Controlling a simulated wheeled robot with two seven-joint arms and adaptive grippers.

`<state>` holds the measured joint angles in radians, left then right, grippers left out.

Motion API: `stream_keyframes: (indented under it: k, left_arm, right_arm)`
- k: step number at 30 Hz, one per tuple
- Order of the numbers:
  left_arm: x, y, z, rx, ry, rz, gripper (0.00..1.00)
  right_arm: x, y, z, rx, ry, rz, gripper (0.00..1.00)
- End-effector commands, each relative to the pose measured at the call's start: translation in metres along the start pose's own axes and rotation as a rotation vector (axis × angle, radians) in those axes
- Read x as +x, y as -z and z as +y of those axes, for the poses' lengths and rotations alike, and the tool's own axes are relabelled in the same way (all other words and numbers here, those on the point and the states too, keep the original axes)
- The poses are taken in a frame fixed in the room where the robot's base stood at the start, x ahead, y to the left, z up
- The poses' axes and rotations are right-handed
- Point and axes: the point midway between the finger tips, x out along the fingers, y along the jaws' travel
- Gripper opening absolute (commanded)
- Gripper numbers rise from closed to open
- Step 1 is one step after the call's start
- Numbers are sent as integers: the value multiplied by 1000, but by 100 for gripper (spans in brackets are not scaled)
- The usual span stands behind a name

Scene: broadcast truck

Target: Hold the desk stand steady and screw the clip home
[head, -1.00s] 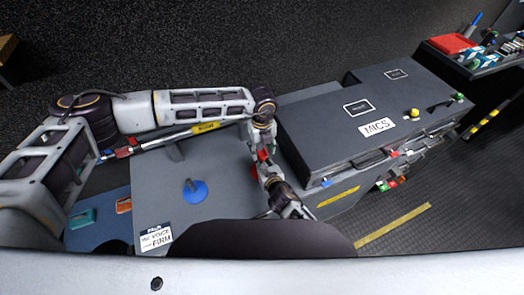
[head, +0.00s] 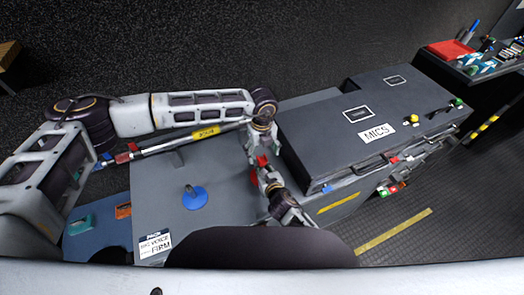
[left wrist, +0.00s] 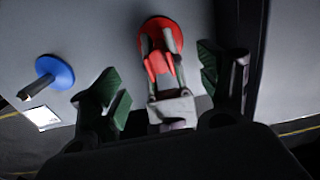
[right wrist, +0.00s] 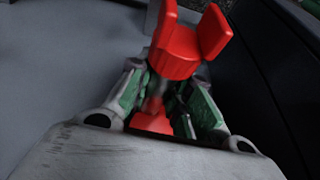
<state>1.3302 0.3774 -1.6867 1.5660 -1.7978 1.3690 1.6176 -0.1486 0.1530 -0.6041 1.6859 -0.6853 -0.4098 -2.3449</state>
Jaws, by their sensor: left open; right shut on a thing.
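A desk stand with a round red base (left wrist: 160,26) stands on a grey worktop. A red pronged clip (right wrist: 187,42) sits above its stem (right wrist: 154,92), upright as far as I can tell. In the right wrist view my right gripper (right wrist: 163,95) is shut on the stem, below the clip. In the left wrist view my left gripper (left wrist: 163,76) is open, with its green-padded fingers on either side of the clip and apart from it. In the head view both grippers meet at the stand and partly hide it. How far the clip is threaded cannot be seen.
A second stand with a blue base (head: 194,198) stands left on the worktop (head: 160,222). A dark case labelled MICS (head: 335,125) rises close on the right. A blue mat (head: 90,232) with small teal and orange items lies at the left.

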Motion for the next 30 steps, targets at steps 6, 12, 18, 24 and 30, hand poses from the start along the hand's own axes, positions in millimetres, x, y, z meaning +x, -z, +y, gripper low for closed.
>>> stream_keyframes:
  k: [6,12,18,24,30]
  left_arm:
    - [-6,0,0,0,1,0,76]
    - [-24,0,0,0,2,-1,76]
    - [-52,-1,-1,0,2,-1,76]
    - [-82,-1,0,-1,1,-1,76]
    - [-107,0,0,-1,1,0,76]
  right_arm:
    - [0,0,0,0,0,0,0]
    - [0,0,0,0,0,0,0]
    - [0,0,0,0,0,0,0]
    - [0,0,0,0,0,0,0]
    - [0,0,0,0,0,0,0]
